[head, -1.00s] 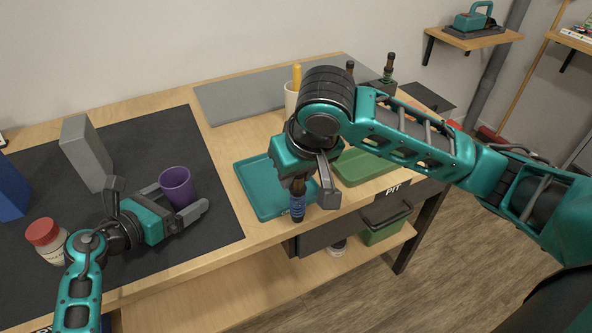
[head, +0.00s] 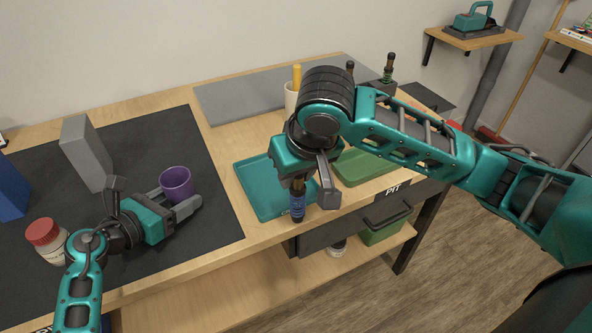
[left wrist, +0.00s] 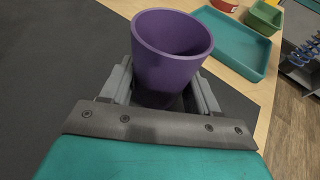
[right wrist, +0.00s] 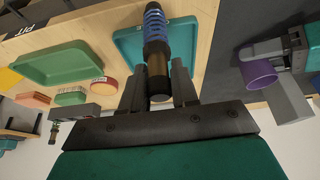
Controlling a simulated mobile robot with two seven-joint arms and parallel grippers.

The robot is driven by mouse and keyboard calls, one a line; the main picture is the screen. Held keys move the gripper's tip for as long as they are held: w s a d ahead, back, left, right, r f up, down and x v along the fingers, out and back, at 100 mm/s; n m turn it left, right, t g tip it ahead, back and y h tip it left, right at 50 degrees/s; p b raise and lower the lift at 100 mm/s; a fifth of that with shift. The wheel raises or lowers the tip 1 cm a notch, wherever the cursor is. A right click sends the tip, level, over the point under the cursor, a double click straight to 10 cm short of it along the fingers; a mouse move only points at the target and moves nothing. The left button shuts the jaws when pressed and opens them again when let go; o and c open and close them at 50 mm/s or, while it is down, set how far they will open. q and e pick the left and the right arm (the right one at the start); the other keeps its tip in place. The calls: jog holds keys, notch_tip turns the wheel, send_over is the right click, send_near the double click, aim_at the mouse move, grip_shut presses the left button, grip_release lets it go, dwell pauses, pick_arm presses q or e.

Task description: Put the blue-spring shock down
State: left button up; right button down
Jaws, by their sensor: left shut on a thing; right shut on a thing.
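The blue-spring shock (head: 297,207) hangs upright in my right gripper (head: 311,186), over the front part of the teal tray (head: 258,196). The right wrist view shows the fingers (right wrist: 158,88) shut on its dark end, with the blue spring (right wrist: 155,30) beyond them and the tray (right wrist: 127,45) behind. Whether its lower end touches anything is unclear. My left gripper (head: 180,200) is shut on a purple cup (head: 176,182) at the dark mat's right side. The left wrist view shows the cup (left wrist: 170,65) upright between the fingers.
A green tray (head: 368,170) lies right of the teal one, partly hidden by my right arm. A cup with a yellow handle (head: 291,98) stands behind. On the dark mat (head: 150,135) are a grey block (head: 86,152) and a red-lidded jar (head: 45,240). The bench's front edge is close.

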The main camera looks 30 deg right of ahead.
jog(key=shift+w+a+r, duration=0.1)
jog(key=shift+a+r, duration=0.05)
jog(key=shift+a, duration=0.1)
jog(key=w+a+r, duration=0.6)
jog(key=w+a, duration=0.1)
jog(key=w, duration=0.3)
notch_tip(320, 180, up, 10)
jog(key=f, duration=0.1)
send_over(172, 170)
jog(key=s, duration=0.2)
notch_tip(172, 170, down, 15)
jog(key=shift+f+n, duration=0.15)
jog(key=shift+n, duration=0.15)
jog(key=shift+d, duration=0.1)
jog(key=c, duration=0.8)
grip_release()
jog(key=shift+s, duration=0.1)
